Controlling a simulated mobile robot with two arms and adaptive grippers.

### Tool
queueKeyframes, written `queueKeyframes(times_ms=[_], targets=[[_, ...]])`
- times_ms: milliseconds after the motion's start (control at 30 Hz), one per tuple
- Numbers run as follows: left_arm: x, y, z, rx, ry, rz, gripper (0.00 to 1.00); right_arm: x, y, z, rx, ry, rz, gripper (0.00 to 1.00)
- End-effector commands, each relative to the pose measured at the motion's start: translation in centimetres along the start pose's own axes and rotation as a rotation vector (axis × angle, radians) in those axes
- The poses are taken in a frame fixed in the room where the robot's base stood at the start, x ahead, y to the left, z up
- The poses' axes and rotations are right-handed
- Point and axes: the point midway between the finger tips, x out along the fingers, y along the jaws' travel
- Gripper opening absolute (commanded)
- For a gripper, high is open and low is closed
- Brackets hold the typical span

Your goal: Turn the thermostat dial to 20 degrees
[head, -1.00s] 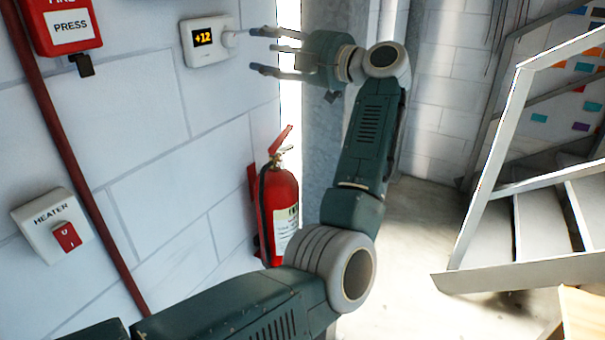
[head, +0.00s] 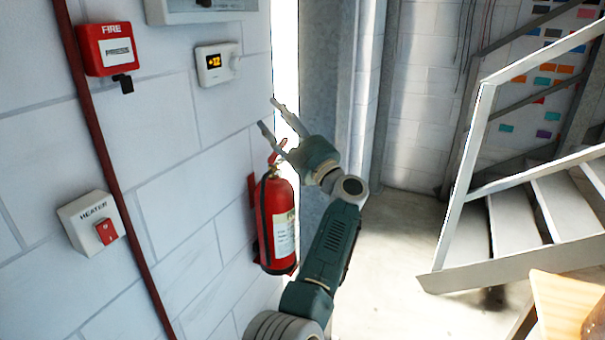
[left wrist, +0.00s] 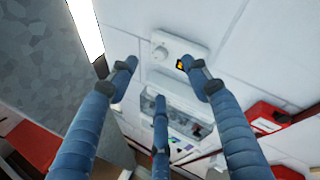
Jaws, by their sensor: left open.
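The thermostat (head: 206,77) is a small white box on the brick wall. Its lit display (head: 213,61) shows 12 in yellow; the sign before it is hard to read. A round white dial (head: 234,62) sits on its right side. My left gripper (head: 268,113) is open and empty, below and to the right of the thermostat, apart from it. In the left wrist view, the dial (left wrist: 160,52) shows between the spread blue fingers (left wrist: 158,75), and one fingertip covers part of the display. My right gripper is not in view.
A red fire call point (head: 106,50) and a heater switch (head: 91,221) are on the wall to the left. A red extinguisher (head: 279,220) hangs below my left gripper. A grey box (head: 200,8) is above the thermostat. Metal stairs (head: 520,225) stand at right.

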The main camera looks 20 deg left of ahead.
Motion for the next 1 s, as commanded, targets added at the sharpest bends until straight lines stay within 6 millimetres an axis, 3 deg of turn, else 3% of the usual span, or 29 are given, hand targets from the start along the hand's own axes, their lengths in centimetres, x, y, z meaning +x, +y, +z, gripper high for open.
queueKeyframes(times_ms=[600,800,1000], targets=[[-6.1,-1.8,10.6,0.143,-0.131,0.273,0.49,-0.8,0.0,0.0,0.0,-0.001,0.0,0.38],[-7.8,-2.6,12.9,0.172,-0.171,0.326,0.49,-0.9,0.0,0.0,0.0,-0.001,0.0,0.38],[-8.6,-3.0,14.0,0.184,-0.19,0.35,0.49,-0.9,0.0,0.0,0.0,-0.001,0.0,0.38]])
